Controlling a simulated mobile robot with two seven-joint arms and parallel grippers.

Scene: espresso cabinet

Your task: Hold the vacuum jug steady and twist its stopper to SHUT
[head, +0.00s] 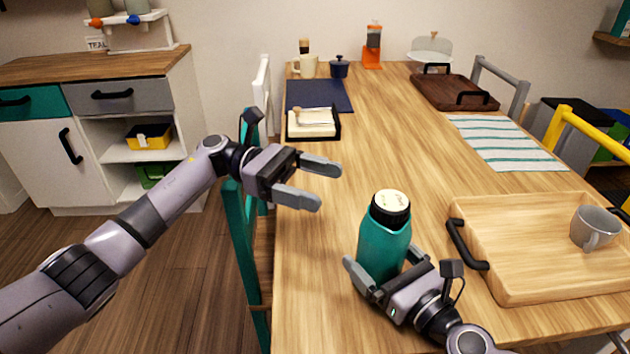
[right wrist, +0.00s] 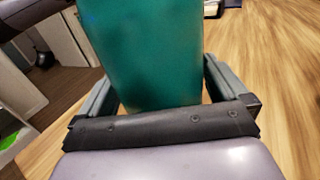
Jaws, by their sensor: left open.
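The teal vacuum jug (head: 382,246) stands upright near the front of the table. Its stopper (head: 391,201) has a cream top and a black collar; the small marks on it are too small to read. My right gripper (head: 383,262) has a finger on each side of the jug's lower body and appears closed against it. In the right wrist view the jug's teal side (right wrist: 145,50) fills the space between the fingers. My left gripper (head: 328,187) is open and empty, up and left of the stopper, apart from the jug.
A wooden tray (head: 475,215) with a grey mug (head: 595,228) lies to the right of the jug. A striped cloth (head: 505,142) and a dark tray (head: 453,92) lie farther back. A napkin holder (head: 313,123) sits at the left edge. A teal chair (head: 243,240) stands beside the table.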

